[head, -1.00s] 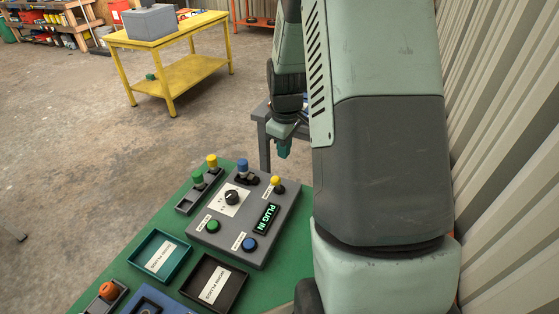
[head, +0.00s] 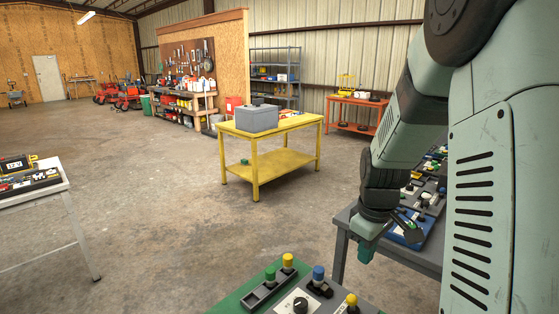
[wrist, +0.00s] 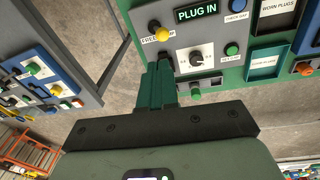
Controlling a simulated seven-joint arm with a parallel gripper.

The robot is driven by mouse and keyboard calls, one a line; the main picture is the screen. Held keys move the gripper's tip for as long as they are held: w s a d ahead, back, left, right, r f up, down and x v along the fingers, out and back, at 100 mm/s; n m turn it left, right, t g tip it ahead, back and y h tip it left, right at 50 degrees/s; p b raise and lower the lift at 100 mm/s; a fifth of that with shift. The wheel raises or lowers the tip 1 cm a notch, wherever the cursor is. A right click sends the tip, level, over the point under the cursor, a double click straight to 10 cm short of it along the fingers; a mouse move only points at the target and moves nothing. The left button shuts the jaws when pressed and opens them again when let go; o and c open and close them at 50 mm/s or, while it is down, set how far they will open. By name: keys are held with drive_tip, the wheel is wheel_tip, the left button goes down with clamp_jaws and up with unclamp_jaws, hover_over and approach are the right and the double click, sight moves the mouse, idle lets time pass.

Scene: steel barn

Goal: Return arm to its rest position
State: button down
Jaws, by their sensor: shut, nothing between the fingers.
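My gripper (head: 366,254) hangs in front of the grey table at the right in the head view, fingers pointing down. In the wrist view its green fingers (wrist: 157,85) are together with nothing between them. Beyond them is the grey panel (wrist: 213,40) with a lit "PLUG IN" display (wrist: 198,13), a yellow knob (wrist: 162,34) and a black dial (wrist: 196,58). In the head view only the panel's far part shows at the bottom edge, with a blue-topped plug (head: 318,273) and a yellow knob (head: 351,299). I see no contact between fingers and panel.
A rack beside the panel holds a green plug (head: 270,274) and a yellow plug (head: 288,261). The grey table (head: 392,246) with more panels is close to my gripper. A yellow table (head: 272,164) with a grey box (head: 250,118) stands beyond open concrete floor.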

hover_over(355, 296)
drive_tip(key=d, duration=0.2)
wheel_tip(355, 296, down, 9)
drive_tip(key=a+f, duration=0.2)
drive_tip(key=shift+s+f, duration=0.15)
drive_tip(key=shift+f, duration=0.85)
